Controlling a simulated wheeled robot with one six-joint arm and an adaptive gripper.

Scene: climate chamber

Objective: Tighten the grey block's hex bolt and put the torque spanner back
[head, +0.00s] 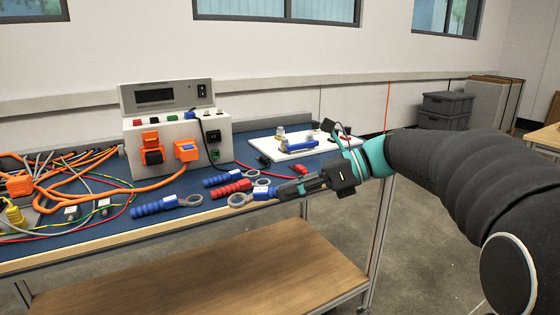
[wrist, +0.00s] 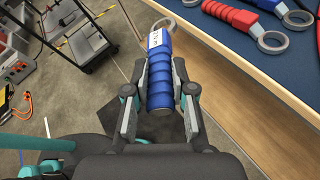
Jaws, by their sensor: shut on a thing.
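My gripper (head: 300,187) is shut on a blue-handled ring spanner (wrist: 158,75), at the front right edge of the blue bench. In the wrist view my gripper (wrist: 159,95) has its two fingers on either side of the ribbed handle, and the ring end points away from me. A white label shows on the spanner's neck. Small grey blocks (head: 72,213) sit among the cables at the left of the bench. I cannot make out a hex bolt on any block. Which spanner is the torque spanner cannot be read from its label.
A red spanner (head: 232,187) and blue spanners (head: 168,204) lie on the blue bench top (head: 200,190). A tester box (head: 180,140) with orange plugs stands behind. A white board (head: 303,143) with small parts is at the back right. Orange cables (head: 80,165) crowd the left.

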